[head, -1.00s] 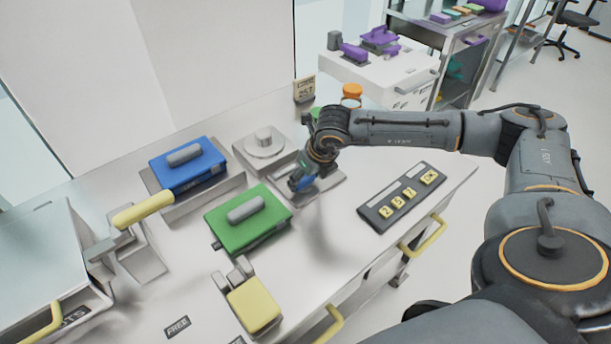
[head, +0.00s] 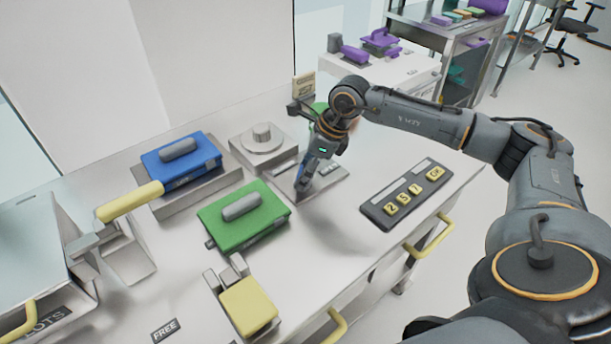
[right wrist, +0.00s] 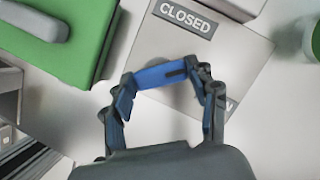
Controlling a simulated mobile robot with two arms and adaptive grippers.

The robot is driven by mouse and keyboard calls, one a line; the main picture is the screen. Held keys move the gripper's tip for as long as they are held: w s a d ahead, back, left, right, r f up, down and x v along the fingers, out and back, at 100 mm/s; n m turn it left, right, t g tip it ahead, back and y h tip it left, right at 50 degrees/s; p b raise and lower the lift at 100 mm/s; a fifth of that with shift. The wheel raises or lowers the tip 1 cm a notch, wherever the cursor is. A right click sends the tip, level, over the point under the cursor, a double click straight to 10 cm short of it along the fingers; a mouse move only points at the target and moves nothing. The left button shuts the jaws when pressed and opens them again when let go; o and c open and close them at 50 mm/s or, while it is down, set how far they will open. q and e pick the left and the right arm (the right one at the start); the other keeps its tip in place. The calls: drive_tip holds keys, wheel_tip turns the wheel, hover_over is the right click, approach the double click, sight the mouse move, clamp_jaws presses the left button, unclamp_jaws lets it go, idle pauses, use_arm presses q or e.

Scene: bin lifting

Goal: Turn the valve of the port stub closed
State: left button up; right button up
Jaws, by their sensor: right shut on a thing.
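The port stub's grey plate (right wrist: 245,60) lies on the bench, with a CLOSED label (right wrist: 187,18) at its far edge in the right wrist view. A second label is mostly hidden behind my gripper; only its end shows. The blue valve handle (right wrist: 160,77) lies roughly crosswise between my right gripper's fingers. My right gripper (right wrist: 166,82) is shut on this handle, low over the plate. In the head view the right gripper (head: 303,187) points down at the plate (head: 328,182), and the handle is largely hidden there. My left gripper is not in view.
A green box (head: 243,222) stands close left of the plate, and a blue box (head: 180,160) beyond it. A grey block with a round knob (head: 262,133) stands behind. A keypad with yellow buttons (head: 405,195) lies to the right. A yellow-topped clamp (head: 248,305) is nearer.

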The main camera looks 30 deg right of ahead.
drive_tip(key=n+g+b, duration=0.1)
drive_tip(key=n, duration=0.1)
drive_tip(key=n+y+b, duration=0.1)
drive_tip(key=n, duration=0.2)
drive_tip(key=shift+w+f+n+g, duration=0.1)
drive_tip(key=shift+w+n+g, duration=0.1)
drive_tip(key=shift+n+g, duration=0.15)
drive_tip(key=shift+w+a+n+g+b, duration=0.1)
drive_tip(key=shift+n+g+b, duration=0.8)
drive_tip(key=shift+n, duration=1.15)
drive_tip(key=o, duration=1.1)
drive_tip(key=shift+o, duration=0.2)
drive_tip(key=v, duration=1.2)
